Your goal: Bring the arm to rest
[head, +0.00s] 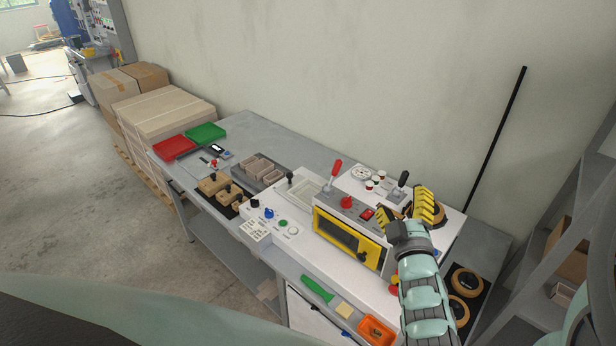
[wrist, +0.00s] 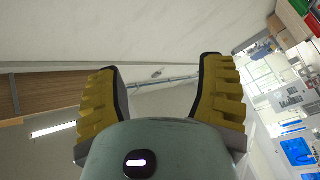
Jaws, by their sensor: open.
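My gripper (head: 412,208) is raised over the right end of the machine on the workbench in the head view. Its two yellow ridged fingers are spread apart. In the wrist view my gripper (wrist: 160,90) is open, with nothing between the fingers but the wall and room behind. Part of a round tan item shows behind the fingers in the head view; I cannot tell how far it is from them.
The white box-forming machine (head: 290,213) has a yellow-framed front and upright levers. Red (head: 173,147) and green (head: 205,132) trays sit at the bench's far left end. A black pole (head: 497,140) leans on the wall. Grey shelving (head: 560,230) stands at right.

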